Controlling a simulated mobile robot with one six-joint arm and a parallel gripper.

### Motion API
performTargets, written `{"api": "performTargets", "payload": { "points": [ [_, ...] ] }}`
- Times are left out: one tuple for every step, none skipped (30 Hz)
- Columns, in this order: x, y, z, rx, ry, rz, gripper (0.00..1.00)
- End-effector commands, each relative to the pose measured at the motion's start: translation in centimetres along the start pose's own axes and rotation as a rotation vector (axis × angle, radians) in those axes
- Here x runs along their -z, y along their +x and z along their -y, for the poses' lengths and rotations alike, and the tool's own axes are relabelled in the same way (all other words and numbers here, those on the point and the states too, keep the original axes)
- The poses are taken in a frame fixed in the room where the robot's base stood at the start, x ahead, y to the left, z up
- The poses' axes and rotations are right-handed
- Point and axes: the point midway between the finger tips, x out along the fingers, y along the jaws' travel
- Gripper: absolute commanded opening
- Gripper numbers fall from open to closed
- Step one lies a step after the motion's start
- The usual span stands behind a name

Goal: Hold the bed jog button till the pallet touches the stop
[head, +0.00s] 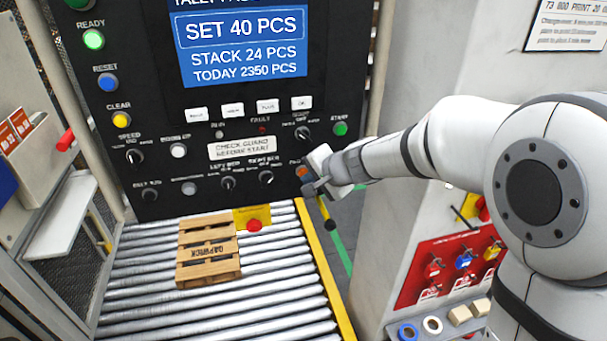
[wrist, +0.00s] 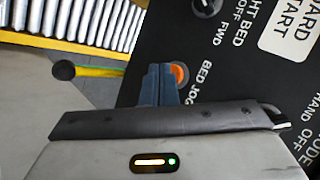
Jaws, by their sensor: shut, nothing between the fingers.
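The bed jog button is an orange round button (head: 302,171) at the lower right of the black control panel. In the wrist view the orange button (wrist: 181,73) shows partly behind my fingers, beside the "BED JOG" label. My gripper (head: 316,187) is shut and empty, with its blue-grey fingertips (wrist: 165,68) at the button. I cannot tell whether they press it. The wooden pallet (head: 208,252) lies flat on the roller bed (head: 270,290). A yellow block with a red knob (head: 252,220) stands near its far right corner; I cannot tell whether they touch, or whether this is the stop.
Several knobs and coloured buttons sit close around on the panel (head: 150,60). A lever with a black ball (head: 330,225) stands below my gripper; its ball (wrist: 64,70) shows in the wrist view. A red lock board (head: 420,262) hangs at the right.

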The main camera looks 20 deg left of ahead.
Motion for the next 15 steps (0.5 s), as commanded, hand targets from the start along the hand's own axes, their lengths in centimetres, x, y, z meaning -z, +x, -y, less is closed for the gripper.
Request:
{"api": "performTargets", "payload": {
  "points": [
    [0.00, 0.00, -0.01, 0.000, 0.000, 0.000, 0.00],
    [0.01, 0.00, 0.00, 0.000, 0.000, 0.000, 0.00],
    [0.01, 0.01, 0.00, 0.000, 0.000, 0.000, 0.00],
    [0.02, 0.02, 0.01, 0.000, 0.000, 0.000, 0.00],
    [0.03, 0.03, 0.01, 0.000, 0.000, 0.000, 0.00],
    [0.04, 0.06, 0.03, 0.000, 0.000, 0.000, 0.00],
    [0.06, 0.08, 0.04, 0.000, 0.000, 0.000, 0.00],
    [0.07, 0.10, 0.06, 0.000, 0.000, 0.000, 0.00],
    [0.09, 0.14, 0.08, 0.000, 0.000, 0.000, 0.00],
    [0.11, 0.17, 0.10, 0.000, 0.000, 0.000, 0.00],
    [0.13, 0.19, 0.12, 0.000, 0.000, 0.000, 0.00],
    [0.16, 0.23, 0.15, 0.000, 0.000, 0.000, 0.00],
    [0.18, 0.26, 0.17, 0.000, -0.001, 0.000, 0.00],
    [0.20, 0.28, 0.19, 0.000, -0.001, 0.000, 0.00],
    [0.22, 0.32, 0.22, 0.000, -0.001, 0.000, 0.00]
  ]
}}
